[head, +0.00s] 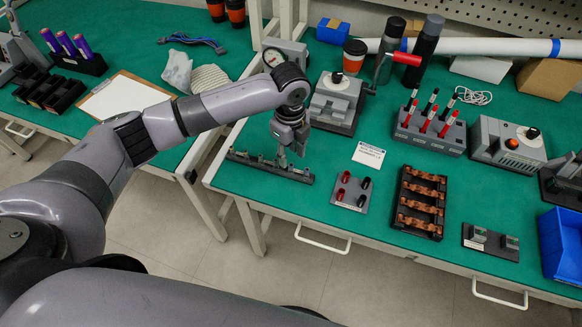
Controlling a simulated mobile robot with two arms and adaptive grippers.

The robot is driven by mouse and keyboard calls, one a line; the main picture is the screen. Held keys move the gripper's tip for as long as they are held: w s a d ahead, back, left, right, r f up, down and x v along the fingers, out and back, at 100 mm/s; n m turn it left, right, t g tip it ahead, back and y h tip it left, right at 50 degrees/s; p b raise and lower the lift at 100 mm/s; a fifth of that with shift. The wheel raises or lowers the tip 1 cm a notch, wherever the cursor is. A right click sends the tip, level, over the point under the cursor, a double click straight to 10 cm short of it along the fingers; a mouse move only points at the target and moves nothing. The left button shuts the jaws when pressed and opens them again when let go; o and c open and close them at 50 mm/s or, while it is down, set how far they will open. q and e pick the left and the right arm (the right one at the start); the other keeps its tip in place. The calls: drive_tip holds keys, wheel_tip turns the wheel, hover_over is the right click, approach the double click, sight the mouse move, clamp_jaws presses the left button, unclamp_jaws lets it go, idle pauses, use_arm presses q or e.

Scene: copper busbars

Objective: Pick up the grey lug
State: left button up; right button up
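My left gripper (290,152) points down over a long dark rack (240,157) near the left end of the right-hand green table. Small grey pieces, which look like lugs (261,161), stand in a row along this rack. The gripper's fingers are small and overlap the rack's far right part, so I cannot tell whether they are apart or closed on a lug. The gripper hides part of the rack. A dark plate (490,241) at the front right carries two small grey blocks. My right gripper is not in view.
A black tray of copper busbars (420,203) and a small plate with red and black caps (351,191) lie right of the rack. A press-like device (337,101) and gauge box (286,52) stand behind. A blue bin (562,243) is at right.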

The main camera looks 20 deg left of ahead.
sight(291, 165)
use_arm(q)
wheel_tip(291, 165, down, 5)
drive_tip(key=shift+s+d+f+p, duration=0.1)
drive_tip(key=shift+s+p, duration=0.05)
drive_tip(key=shift+p, duration=0.25)
clamp_jaws()
